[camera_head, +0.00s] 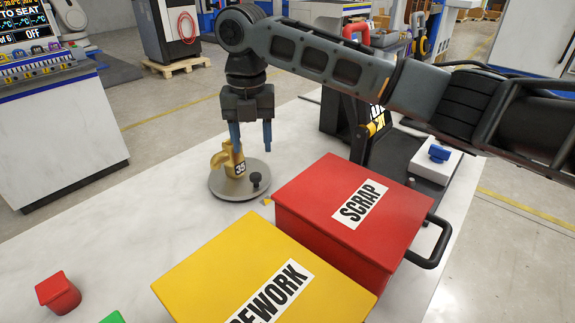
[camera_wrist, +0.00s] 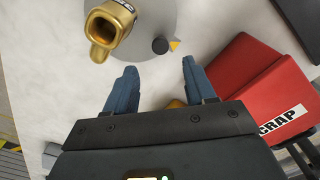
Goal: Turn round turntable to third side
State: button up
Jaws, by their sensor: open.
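The round grey turntable (camera_head: 229,190) lies on the white table; it also shows at the top of the wrist view (camera_wrist: 168,22). A brass part marked 35 (camera_head: 233,163) stands on it, with its hollow end facing up in the wrist view (camera_wrist: 108,24). A black knob (camera_head: 256,180) rises from the disc near its edge, also in the wrist view (camera_wrist: 160,46). A small yellow mark (camera_head: 267,201) sits on the table just outside the rim. My gripper (camera_head: 251,148) is above the turntable, its blue fingers apart with nothing between them. In the wrist view (camera_wrist: 157,75) the knob is beyond the fingertips.
A red SCRAP box (camera_head: 320,195) stands right of the turntable, with a yellow REWORK box (camera_head: 235,255) in front. A blue switch on a white block (camera_head: 437,160) is at the right. A red block (camera_head: 58,293) lies at the front left. The table's left side is clear.

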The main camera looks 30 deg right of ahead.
aim_at(255, 175)
jog(key=shift+f, duration=0.55)
notch_tip(255, 175, down, 7)
jog(key=shift+r+p, duration=0.1)
jog(key=shift+p, duration=0.35)
grip_shut()
